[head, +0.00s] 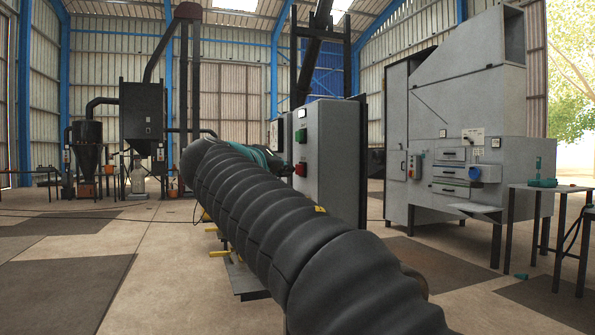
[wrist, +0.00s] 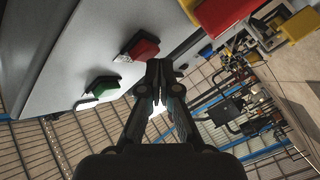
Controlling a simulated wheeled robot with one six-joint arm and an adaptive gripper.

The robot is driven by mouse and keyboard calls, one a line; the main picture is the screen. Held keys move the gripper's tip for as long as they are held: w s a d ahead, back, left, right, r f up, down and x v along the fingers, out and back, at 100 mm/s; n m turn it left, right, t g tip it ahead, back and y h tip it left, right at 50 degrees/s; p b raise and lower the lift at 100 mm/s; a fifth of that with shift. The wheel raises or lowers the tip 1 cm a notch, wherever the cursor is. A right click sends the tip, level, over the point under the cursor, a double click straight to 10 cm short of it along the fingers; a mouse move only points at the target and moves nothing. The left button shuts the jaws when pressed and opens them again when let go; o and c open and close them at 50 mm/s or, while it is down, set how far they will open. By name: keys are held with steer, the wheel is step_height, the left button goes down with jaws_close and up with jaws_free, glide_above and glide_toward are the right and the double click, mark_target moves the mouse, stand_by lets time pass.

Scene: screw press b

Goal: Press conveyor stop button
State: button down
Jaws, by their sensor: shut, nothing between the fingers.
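A grey control cabinet (head: 325,150) stands at the middle of the head view, with a green button (head: 301,135) above a red button (head: 300,169) on its face. I see no readable label, but red looks like the stop button. In the wrist view the cabinet panel (wrist: 60,60) fills the upper left, and the red button (wrist: 143,48) and green button (wrist: 102,87) stick out from it. My gripper (wrist: 158,80) is shut and empty, its tips close to the red button in the picture. I cannot tell whether they touch. My arm hides the gripper in the head view.
A large grey machine (head: 440,100) with drawers stands at the right, beside a table (head: 575,187) holding a green tool. A red block (wrist: 222,12) shows at the top of the wrist view. Open floor (head: 160,250) lies left of my arm.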

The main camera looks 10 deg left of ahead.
steer(key=shift+w+d, duration=0.25)
steer(key=shift+d, duration=0.1)
stand_by(0.6)
steer(key=shift+s+a, duration=0.1)
steer(key=shift+a, duration=0.05)
steer(key=shift+s+a, duration=0.35)
steer(key=shift+a, duration=0.25)
steer(key=s+a, duration=0.1)
steer(key=a, duration=0.1)
steer(key=s+a+p, duration=0.1)
steer(key=a, duration=0.1)
steer(key=shift+s+a, duration=0.1)
steer(key=shift+s, duration=0.2)
stand_by(0.4)
stand_by(0.4)
